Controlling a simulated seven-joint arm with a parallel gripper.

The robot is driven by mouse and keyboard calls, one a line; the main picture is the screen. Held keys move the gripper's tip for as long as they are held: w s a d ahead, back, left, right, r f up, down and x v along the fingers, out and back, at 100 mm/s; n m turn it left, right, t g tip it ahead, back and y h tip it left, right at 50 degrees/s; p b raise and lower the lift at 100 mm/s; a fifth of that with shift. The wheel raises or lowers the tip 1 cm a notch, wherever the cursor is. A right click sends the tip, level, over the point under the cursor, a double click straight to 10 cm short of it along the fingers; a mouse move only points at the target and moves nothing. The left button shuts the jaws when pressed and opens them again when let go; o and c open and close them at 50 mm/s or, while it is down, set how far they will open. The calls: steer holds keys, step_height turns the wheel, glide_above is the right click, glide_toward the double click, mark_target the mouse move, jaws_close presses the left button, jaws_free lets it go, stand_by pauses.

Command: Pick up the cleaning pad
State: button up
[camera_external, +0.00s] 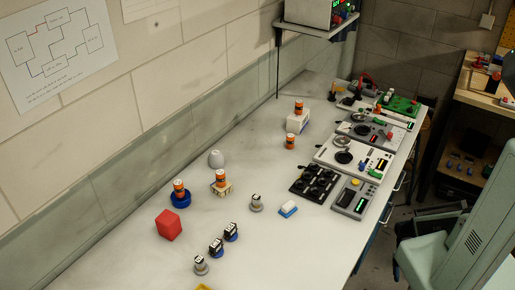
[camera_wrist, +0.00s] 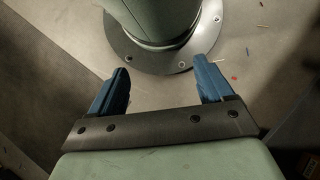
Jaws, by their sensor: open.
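What looks like the cleaning pad (camera_external: 288,209) is a small block, white on top with blue below. It lies flat on the pale bench in the external view, left of the black and grey devices. It does not show in the wrist view. My gripper (camera_wrist: 160,65) shows in the wrist view with its two blue fingers wide apart and nothing between them. The gripper itself is not visible in the external view, where only a pale green part of my arm shows at lower right. The gripper is well away from the pad.
A small grey-based object (camera_external: 256,203) stands left of the pad. A black ringed panel (camera_external: 316,183) and a grey device (camera_external: 354,198) lie to its right. A red cube (camera_external: 169,225) and several orange cylinders stand farther off. The bench in front of the pad is clear.

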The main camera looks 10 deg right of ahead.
steer(key=shift+o, duration=0.6)
steer(key=shift+w, duration=0.1)
